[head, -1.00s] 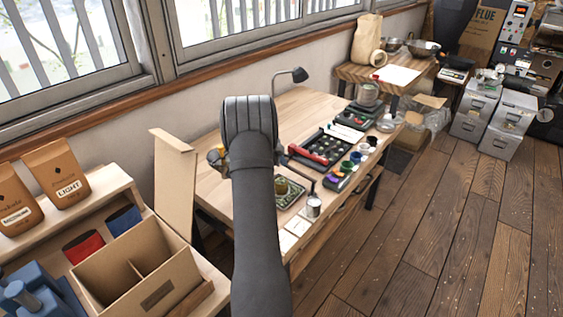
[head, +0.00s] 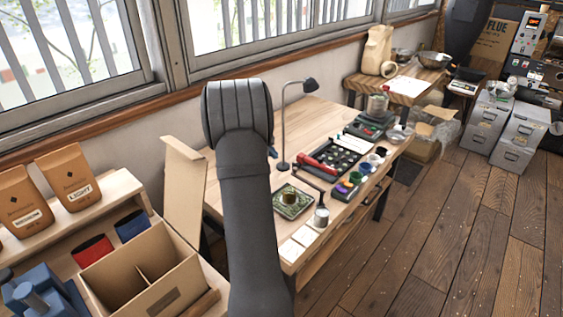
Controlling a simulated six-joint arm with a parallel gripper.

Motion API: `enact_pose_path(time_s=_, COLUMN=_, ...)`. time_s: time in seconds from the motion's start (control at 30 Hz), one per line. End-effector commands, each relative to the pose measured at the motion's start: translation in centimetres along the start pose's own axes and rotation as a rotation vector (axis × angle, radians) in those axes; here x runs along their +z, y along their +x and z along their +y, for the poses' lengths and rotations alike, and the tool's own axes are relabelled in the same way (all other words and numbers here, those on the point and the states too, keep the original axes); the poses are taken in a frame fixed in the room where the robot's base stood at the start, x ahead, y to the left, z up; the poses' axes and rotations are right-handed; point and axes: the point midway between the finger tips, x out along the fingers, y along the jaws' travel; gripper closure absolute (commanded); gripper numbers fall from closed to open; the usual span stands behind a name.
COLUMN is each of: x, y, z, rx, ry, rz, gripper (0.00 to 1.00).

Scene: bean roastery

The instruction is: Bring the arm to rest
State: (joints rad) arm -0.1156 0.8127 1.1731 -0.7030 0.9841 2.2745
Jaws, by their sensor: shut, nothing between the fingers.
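My dark grey arm (head: 246,190) rises from the bottom of the head view and stands in front of the wooden workbench (head: 311,120). Its thick rounded joint (head: 238,112) is at the top, level with the lower part of the wall under the window. My gripper is hidden behind the arm, so its fingers do not show. Nothing held by it can be seen.
The bench bears a desk lamp (head: 284,130), a green square tray (head: 291,201), a black tray (head: 335,154) and several small jars. At left are a divided cardboard box (head: 175,281) and coffee bags (head: 67,178). The wooden floor (head: 440,230) at right is clear.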

Motion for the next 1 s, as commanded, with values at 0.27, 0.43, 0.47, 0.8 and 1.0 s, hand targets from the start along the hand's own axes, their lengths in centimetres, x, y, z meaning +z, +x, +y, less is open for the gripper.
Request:
enact_pose_path(time_s=0.27, x=0.0, y=-3.3, z=0.0, rx=-0.001, ry=-0.001, rz=0.000, gripper=1.00)
enact_pose_path(time_s=0.43, x=0.0, y=-3.5, z=0.1, rx=0.001, ry=-0.001, rz=0.000, gripper=1.00)
enact_pose_path(time_s=0.47, x=0.0, y=-3.5, z=0.1, rx=0.001, ry=-0.001, rz=0.000, gripper=1.00)
enact_pose_path(time_s=0.8, x=0.0, y=-2.6, z=0.1, rx=0.002, ry=-0.001, rz=0.001, gripper=1.00)
enact_pose_path(time_s=1.0, x=0.0, y=0.7, z=0.1, rx=0.005, ry=-0.001, rz=0.002, gripper=1.00)
